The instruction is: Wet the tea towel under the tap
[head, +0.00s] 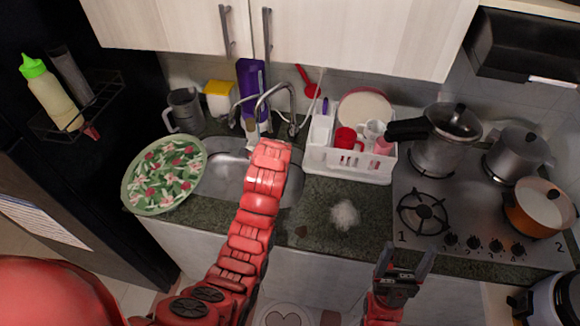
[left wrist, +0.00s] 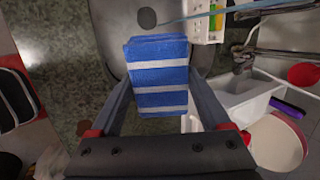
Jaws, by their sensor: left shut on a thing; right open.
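My left gripper (left wrist: 160,84) is shut on the blue and white striped tea towel (left wrist: 158,70), which is folded between its fingers. In the left wrist view the towel is over the steel sink basin (left wrist: 108,38). In the head view my red left arm reaches over the sink (head: 222,180) and hides the towel and gripper. The tap (head: 262,108) arches just behind the arm's end. A thin pale blue streak (left wrist: 215,12) beside the towel may be running water; I cannot tell for sure. My right gripper (head: 406,262) is open and empty in front of the counter.
A floral plate (head: 165,172) rests at the sink's left edge. A white dish rack (head: 345,166) with cups stands right of the sink. The hob (head: 465,215) with pots is further right. A whitish pile (head: 345,215) lies on the counter. Cupboards (head: 350,35) hang above.

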